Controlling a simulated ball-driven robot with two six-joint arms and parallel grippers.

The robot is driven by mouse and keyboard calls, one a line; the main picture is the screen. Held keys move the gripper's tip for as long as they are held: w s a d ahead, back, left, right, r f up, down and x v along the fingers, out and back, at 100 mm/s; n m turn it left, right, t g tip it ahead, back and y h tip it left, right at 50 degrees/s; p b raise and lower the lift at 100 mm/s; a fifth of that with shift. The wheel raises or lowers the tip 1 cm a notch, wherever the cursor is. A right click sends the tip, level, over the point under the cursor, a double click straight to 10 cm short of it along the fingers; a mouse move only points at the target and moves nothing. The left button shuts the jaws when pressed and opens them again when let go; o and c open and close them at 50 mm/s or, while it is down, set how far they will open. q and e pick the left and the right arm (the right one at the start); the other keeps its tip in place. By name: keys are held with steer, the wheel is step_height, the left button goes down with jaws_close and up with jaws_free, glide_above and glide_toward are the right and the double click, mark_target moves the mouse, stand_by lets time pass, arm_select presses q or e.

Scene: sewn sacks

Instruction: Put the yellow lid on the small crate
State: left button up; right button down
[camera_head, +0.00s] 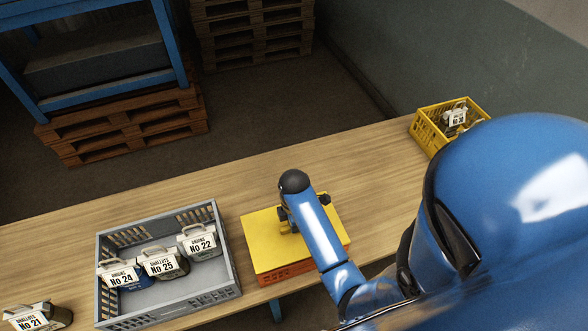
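The yellow lid (262,237) lies flat over the small orange-red crate (287,277), near the table's front edge. Its front edge looks lined up with the crate's front wall. My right arm comes in from the right and reaches over the lid. My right gripper (287,224) points down at the middle of the lid, mostly hidden behind my own blue arm link. Whether its fingers grip the lid or only touch it cannot be seen. My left gripper is not in view.
A grey crate (228,250) with several labelled sacks stands to the left. Another sack, No 21 (38,318), lies at the far left. A yellow crate (428,134) holding a sack stands at the far right end. The wooden table (340,160) is clear behind the lid.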

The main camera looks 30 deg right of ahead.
steer(key=shift+p, duration=0.3)
steer(key=shift+f, duration=0.8)
stand_by(2.0)
steer(key=c, duration=1)
jaws_free()
